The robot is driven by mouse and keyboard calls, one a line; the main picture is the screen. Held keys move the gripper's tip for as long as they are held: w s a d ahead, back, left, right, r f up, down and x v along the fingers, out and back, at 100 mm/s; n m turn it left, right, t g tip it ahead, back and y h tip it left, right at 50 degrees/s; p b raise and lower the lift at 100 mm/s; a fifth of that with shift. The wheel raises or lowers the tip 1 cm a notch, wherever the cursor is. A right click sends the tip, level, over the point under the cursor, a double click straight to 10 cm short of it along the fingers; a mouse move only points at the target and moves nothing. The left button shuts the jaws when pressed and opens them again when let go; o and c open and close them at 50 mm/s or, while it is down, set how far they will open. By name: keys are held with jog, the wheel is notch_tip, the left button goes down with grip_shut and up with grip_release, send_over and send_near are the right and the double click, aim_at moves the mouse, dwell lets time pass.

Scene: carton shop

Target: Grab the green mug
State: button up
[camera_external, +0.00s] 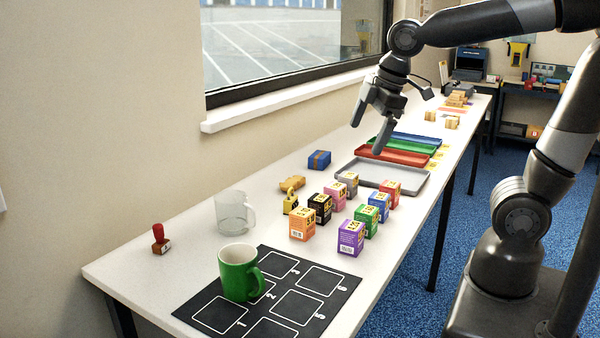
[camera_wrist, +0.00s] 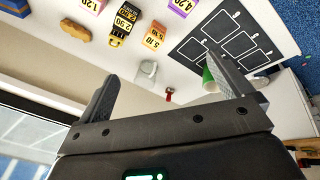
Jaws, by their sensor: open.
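The green mug (camera_external: 237,272) stands upright on the black numbered mat (camera_external: 206,298) near the table's front end, its handle toward the right. In the wrist view a part of the green mug (camera_wrist: 208,78) shows beside one finger, which hides the rest. My gripper (camera_external: 368,138) is open and empty. It is held high above the trays, well behind and to the right of the mug. In the wrist view my gripper (camera_wrist: 165,85) has its two fingers spread wide with nothing between them.
A clear mug (camera_external: 233,213) stands just behind the green mug. A red stamp (camera_external: 160,240) is at the left edge. Several small coloured boxes (camera_external: 351,238) and a yellow padlock (camera_external: 290,201) stand farther back. Coloured trays (camera_external: 385,174) lie beyond, near the window wall.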

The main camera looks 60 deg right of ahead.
jog(key=w+a+f+n+g, duration=0.2)
jog(key=w+a+f+n, duration=0.1)
jog(key=w+a+n, duration=0.8)
jog(key=n+g, duration=0.2)
jog(key=n, duration=1)
send_near(240, 270)
jog(key=w+d+f, duration=0.2)
jog(key=w+d, duration=0.1)
jog(key=shift+n, duration=0.3)
notch_tip(240, 270, down, 6)
jog(key=shift+r, duration=0.2)
jog(key=shift+s+a+f, duration=0.1)
jog(key=shift+s+f, duration=0.05)
jog(key=shift+f, duration=0.75)
jog(key=shift+s+a+f, duration=0.15)
jog(key=shift+f, duration=0.75)
jog(key=shift+s+a+f, duration=0.1)
jog(key=shift+s+f, duration=0.05)
jog(key=shift+f, duration=0.75)
jog(key=shift+c, duration=0.3)
jog(key=c, duration=1.3)
jog(key=shift+o, duration=0.2)
jog(key=shift+r, duration=0.3)
